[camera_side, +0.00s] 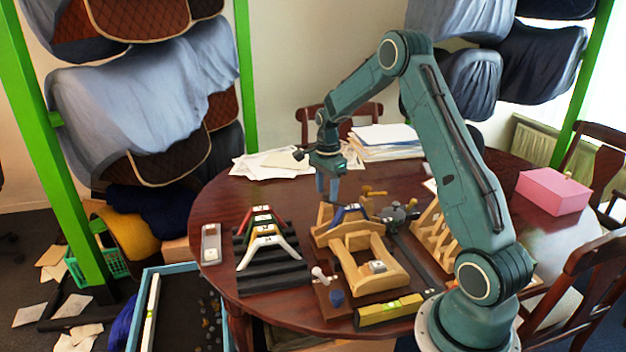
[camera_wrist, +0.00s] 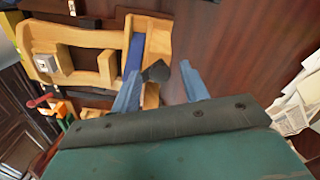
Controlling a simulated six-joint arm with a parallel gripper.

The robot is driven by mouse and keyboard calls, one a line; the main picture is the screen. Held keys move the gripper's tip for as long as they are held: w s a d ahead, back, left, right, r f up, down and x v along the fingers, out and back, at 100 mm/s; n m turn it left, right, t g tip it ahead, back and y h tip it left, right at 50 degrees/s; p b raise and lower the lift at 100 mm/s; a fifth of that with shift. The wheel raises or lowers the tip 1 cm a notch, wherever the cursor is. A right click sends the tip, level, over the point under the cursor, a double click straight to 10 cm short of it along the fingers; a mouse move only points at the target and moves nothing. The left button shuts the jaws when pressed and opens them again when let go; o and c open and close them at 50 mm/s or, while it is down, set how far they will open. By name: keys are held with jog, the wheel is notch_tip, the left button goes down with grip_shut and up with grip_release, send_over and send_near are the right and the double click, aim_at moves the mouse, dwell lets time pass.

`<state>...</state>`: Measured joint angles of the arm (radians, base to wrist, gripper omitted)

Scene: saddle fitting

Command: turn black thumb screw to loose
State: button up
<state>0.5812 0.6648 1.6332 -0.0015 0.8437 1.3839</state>
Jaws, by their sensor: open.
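The black thumb screw (camera_wrist: 156,71) shows as a dark knob at the end of a wooden saddle frame (camera_wrist: 98,40), beside a blue bar (camera_wrist: 134,57). In the side view I cannot make out the screw; the frame (camera_side: 385,282) and blue bar (camera_side: 350,212) show there. My gripper (camera_side: 328,188) points down above the far left end of the frame. In the wrist view its two blue fingers (camera_wrist: 160,88) are spread apart with nothing held. The knob appears between the fingertips, nearer the left finger; I cannot tell the height gap.
A rack with coloured V-shaped pieces (camera_side: 262,240) stands left of the frame. A dark grey knobbed device (camera_side: 398,212) and a wooden stand (camera_side: 433,240) are on the right. A yellow level (camera_side: 388,312) lies in front. Papers (camera_side: 265,163) lie behind; bare tabletop (camera_side: 215,205) shows left.

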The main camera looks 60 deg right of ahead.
grip_shut()
